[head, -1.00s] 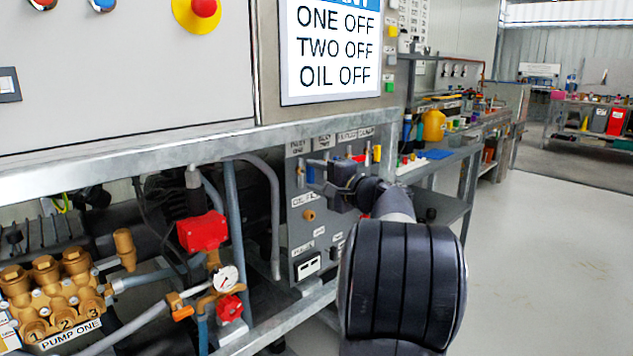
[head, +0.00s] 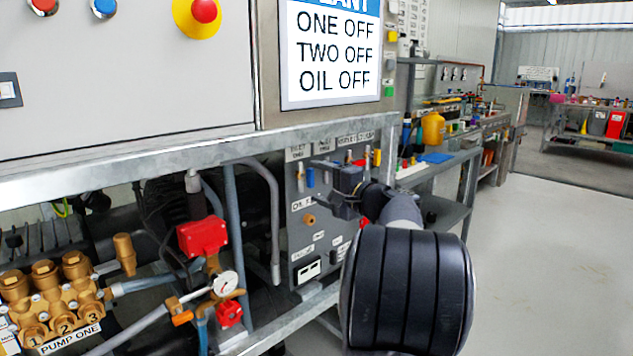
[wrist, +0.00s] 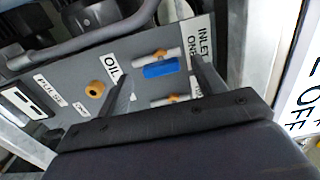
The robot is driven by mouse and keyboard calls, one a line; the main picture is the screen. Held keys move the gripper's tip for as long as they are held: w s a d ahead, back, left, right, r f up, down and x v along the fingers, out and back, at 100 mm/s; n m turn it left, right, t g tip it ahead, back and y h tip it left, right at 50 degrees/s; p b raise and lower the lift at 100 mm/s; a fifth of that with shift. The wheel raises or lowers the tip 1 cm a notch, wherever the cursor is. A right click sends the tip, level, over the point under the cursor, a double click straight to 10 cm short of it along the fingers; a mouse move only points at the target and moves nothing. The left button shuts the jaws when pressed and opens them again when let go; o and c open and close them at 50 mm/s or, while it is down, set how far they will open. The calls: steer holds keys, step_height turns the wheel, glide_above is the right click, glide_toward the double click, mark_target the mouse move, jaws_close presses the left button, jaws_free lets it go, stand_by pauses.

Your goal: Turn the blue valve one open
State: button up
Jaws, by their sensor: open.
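The blue valve handle (wrist: 160,69) sits on the grey panel under the INLET ONE label in the wrist view. It lies along a pale pipe with brass fittings, close to parallel with it. In the head view the blue handle (head: 310,177) shows upright, just left of my gripper (head: 322,182). My gripper (wrist: 161,68) is open and empty. Its two dark fingers appear on either side of the blue handle in the wrist view. I cannot tell how much depth separates the fingertips from the handle; no contact is clear.
A brass knob (wrist: 94,89) is near the OIL label. Another valve with brass fittings (wrist: 172,98) is partly hidden by my gripper. A galvanized frame rail (head: 150,155) runs above the panel. Yellow and red handles (head: 377,157) are at right. The floor at right is clear.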

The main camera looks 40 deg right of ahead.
steer(key=s+p, duration=0.1)
steer(key=s, duration=0.8)
steer(key=shift+d, duration=0.35)
steer(key=w, duration=0.3)
steer(key=w+b, duration=0.1)
steer(key=w, duration=0.3)
steer(key=w+a, duration=0.1)
steer(key=w, duration=0.3)
steer(key=shift+s+d, duration=0.1)
steer(key=shift+s, duration=0.05)
steer(key=shift+f+b, duration=0.15)
steer(key=shift+b, duration=0.2)
